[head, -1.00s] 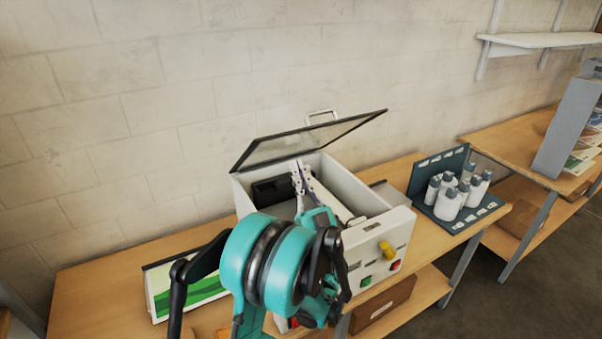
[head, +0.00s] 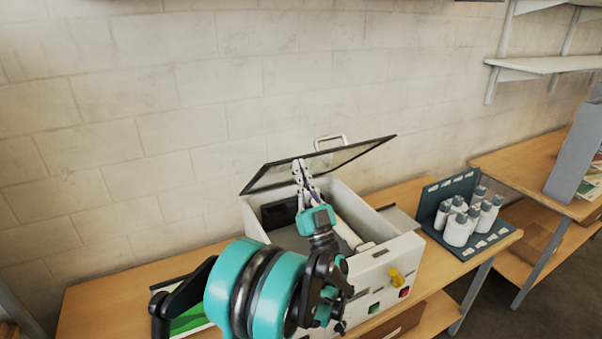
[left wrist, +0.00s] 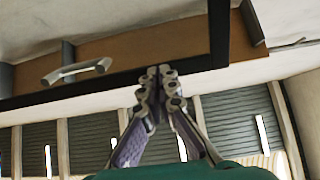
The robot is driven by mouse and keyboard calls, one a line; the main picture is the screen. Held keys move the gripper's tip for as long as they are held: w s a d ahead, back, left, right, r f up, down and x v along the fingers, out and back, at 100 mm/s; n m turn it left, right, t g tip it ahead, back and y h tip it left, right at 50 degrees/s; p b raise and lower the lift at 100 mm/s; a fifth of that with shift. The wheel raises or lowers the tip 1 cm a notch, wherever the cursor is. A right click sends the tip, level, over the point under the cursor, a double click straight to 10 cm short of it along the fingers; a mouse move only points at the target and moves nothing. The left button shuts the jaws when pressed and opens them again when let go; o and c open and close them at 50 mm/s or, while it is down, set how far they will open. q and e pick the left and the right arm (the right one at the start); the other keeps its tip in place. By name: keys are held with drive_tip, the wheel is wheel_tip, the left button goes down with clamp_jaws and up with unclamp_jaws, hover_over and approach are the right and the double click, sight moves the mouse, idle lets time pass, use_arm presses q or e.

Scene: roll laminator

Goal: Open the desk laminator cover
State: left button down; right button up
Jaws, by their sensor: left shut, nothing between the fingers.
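The laminator (head: 385,262) is a white box on the bench, with a yellow knob and red and green buttons on its front. Its cover (head: 350,158), a dark-framed clear panel with a light handle (head: 330,141), stands raised and tilted above the box. In the left wrist view the cover's dark frame (left wrist: 130,80) and handle (left wrist: 76,71) show above the fingers. My left gripper (head: 299,163) is shut and empty at the underside of the cover, near its frame; I cannot tell if it touches. It also shows in the left wrist view (left wrist: 158,72). My right gripper is not in view.
A dark rack with several white bottles (head: 458,229) stands to the right of the laminator. A green-and-white sheet (head: 190,318) lies at the left, partly behind my arm. The pale block wall (head: 200,130) is close behind the bench.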

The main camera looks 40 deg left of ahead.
use_arm(q)
drive_tip(key=shift+g+h, duration=0.6)
drive_tip(key=shift+h, duration=0.3)
drive_tip(key=a+r+p, duration=0.1)
drive_tip(key=r+p, duration=0.1)
drive_tip(key=w+a+r+p, duration=0.1)
drive_tip(key=a+r+p, duration=0.1)
drive_tip(key=w+a+r+p, duration=0.1)
drive_tip(key=a+r+p, duration=0.1)
drive_tip(key=r, duration=0.1)
drive_tip(key=shift+r, duration=0.1)
drive_tip(key=w+a+r+g+h+p, duration=0.1)
drive_tip(key=w+a+r+p, duration=0.3)
drive_tip(key=a, duration=0.7)
drive_tip(key=w+a+r+g+h+p, duration=0.1)
drive_tip(key=w+a+r+h+p, duration=0.3)
drive_tip(key=a, duration=0.7)
drive_tip(key=shift+w+a+r+h+p, duration=0.35)
drive_tip(key=shift+w+r+p, duration=0.45)
drive_tip(key=shift+p, duration=0.4)
drive_tip(key=shift+s, duration=0.15)
